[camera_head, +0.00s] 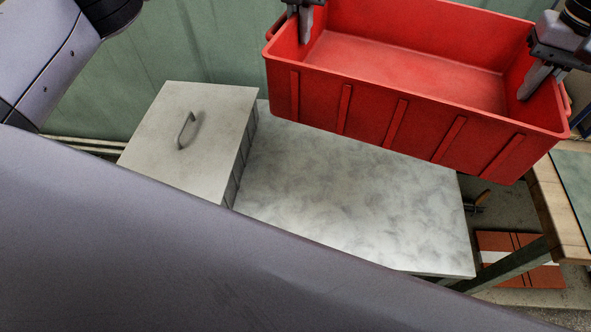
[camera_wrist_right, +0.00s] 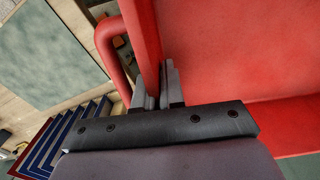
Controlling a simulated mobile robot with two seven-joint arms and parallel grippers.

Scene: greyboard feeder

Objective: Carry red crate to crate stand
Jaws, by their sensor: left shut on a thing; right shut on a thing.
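The red crate (camera_head: 400,115) is in the upper right of the head view, close to level, and its inside looks empty. My left gripper (camera_head: 305,35) is shut on the crate's left end wall. My right gripper (camera_head: 530,85) is shut on its right end wall. In the right wrist view, the fingers of my right gripper (camera_wrist_right: 160,88) straddle the rim of the crate (camera_wrist_right: 235,50), beside a red handle loop. The crate overlaps the back of a grey-white mottled surface (camera_head: 350,195). I cannot tell whether that surface is the crate stand.
A pale box with a handled lid (camera_head: 190,135) stands at the left of the mottled surface. A wooden-edged table (camera_head: 560,200) is at the right, with a red-brown striped panel (camera_head: 515,262) low below it. Stacked dark-edged sheets (camera_wrist_right: 65,135) show in the wrist view.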

